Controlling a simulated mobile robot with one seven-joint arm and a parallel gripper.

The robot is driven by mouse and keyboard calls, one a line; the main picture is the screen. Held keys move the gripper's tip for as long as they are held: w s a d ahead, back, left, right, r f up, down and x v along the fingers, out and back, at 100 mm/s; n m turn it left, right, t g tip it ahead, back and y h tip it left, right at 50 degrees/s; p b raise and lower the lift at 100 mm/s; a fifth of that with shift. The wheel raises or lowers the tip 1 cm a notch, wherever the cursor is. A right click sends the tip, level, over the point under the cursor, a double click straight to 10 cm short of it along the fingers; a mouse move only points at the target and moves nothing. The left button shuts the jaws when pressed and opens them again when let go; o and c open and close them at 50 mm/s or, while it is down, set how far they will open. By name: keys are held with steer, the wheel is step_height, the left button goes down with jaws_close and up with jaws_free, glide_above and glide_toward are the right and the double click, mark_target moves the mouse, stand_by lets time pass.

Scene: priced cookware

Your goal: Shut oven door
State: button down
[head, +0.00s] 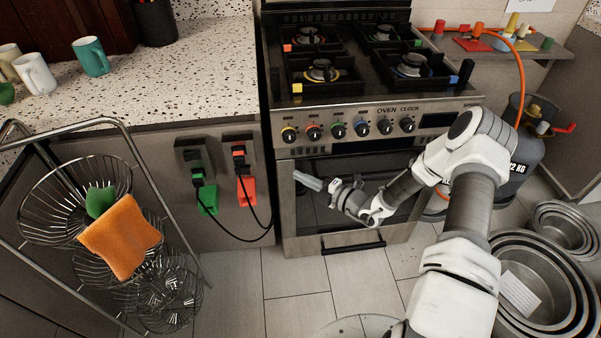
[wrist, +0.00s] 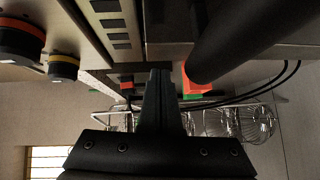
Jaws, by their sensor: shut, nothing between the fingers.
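The oven (head: 290,215) stands below the gas hob, with its knob panel above its door. The oven door (head: 400,232) looks upright, flush or nearly flush with the front; I cannot tell whether a small gap is left. My gripper (head: 307,181) is in front of the left upper part of the door, pointing left, shut and empty. In the wrist view the shut fingers (wrist: 160,76) show near a thick dark bar (wrist: 245,38), which looks like the door handle. I cannot tell whether they touch the door. My forearm hides the right part of the door.
A drawer with a dark handle (head: 352,248) is under the door. Plugs with cords (head: 247,188) hang on the cabinet to the left. A wire basket rack (head: 85,215) stands at left front, metal pans (head: 530,285) at right. Floor before the oven is clear.

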steer(key=f+p+v, duration=0.1)
steer(key=v, duration=0.9)
steer(key=shift+s+p, duration=0.4)
steer(key=shift+s, duration=0.2)
steer(key=shift+r, duration=0.15)
steer(key=s+a+r+n+g+h, duration=0.25)
steer(key=s+r+n+g, duration=0.35)
steer(key=r+n, duration=0.65)
steer(key=s+a+r+n+g+h, duration=0.2)
steer(key=s+a+r+n+g, duration=0.3)
steer(key=r+n, duration=0.7)
steer(key=s+d+r+n+t+h, duration=0.3)
steer(key=s+d+r+n+h, duration=0.15)
steer(key=s+n, duration=0.4)
steer(key=s+d+r+n+t+h, duration=0.2)
steer(key=s+d+r+n+h, duration=0.25)
steer(key=n, duration=0.75)
step_height(320, 180, up, 16)
steer(key=a+p, duration=0.1)
steer(key=p, duration=1.2)
steer(key=shift+a+y+p, duration=0.35)
steer(key=shift+y+p, duration=0.05)
steer(key=shift+y, duration=0.05)
steer(key=shift+f, duration=0.15)
